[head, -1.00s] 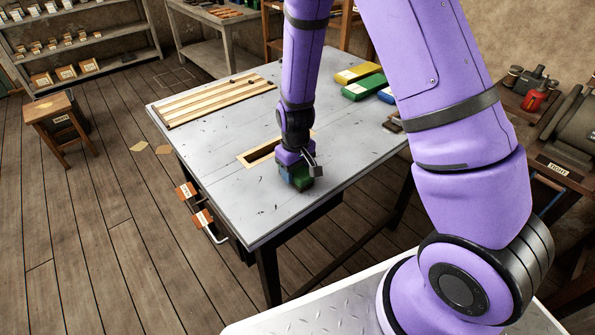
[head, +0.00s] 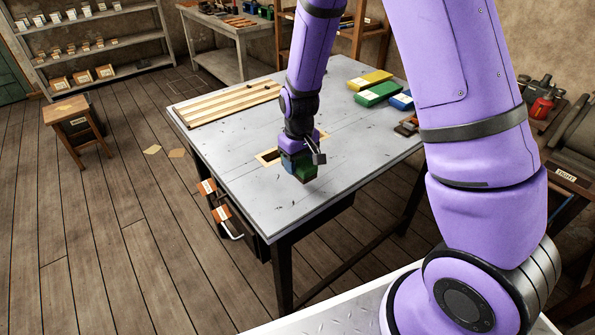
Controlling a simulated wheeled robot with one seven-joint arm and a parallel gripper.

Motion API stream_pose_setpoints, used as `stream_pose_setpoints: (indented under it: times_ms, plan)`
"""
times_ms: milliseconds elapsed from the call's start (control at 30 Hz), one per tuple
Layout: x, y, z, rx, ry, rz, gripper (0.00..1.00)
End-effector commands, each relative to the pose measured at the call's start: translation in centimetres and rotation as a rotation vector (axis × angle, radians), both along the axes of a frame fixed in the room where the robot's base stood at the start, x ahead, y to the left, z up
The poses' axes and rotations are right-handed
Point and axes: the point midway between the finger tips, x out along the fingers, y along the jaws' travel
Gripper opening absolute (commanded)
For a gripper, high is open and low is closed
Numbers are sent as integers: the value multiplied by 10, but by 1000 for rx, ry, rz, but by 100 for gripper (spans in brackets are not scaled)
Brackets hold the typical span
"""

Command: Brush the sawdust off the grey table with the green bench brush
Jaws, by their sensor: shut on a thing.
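The grey table (head: 238,195) stands in the middle of the head view. My gripper (head: 303,154) points down over its near half and is shut on the green bench brush (head: 303,168), a green block with a dark lower edge. The brush is at or just above the tabletop, beside a wood-framed slot (head: 268,158); I cannot tell whether it touches. My gripper hides part of the slot and the top of the brush. Small dark flecks (head: 278,205) show on the tabletop; I cannot tell whether they are sawdust or scratches.
Wooden slats (head: 228,104) lie along the table's far left. Yellow (head: 370,80), green (head: 378,93) and blue (head: 402,101) boxes lie at its far right. Orange-tagged handles (head: 222,212) stick out from the left side. A stool (head: 66,109) stands on open floor at left.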

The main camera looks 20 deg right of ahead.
Motion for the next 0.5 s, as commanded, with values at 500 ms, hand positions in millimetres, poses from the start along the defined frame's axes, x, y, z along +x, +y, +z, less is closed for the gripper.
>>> stream_pose_setpoints:
  times_ms: [500]
  plan:
    - [6, -8, 32, -1, -1, -3, 23]
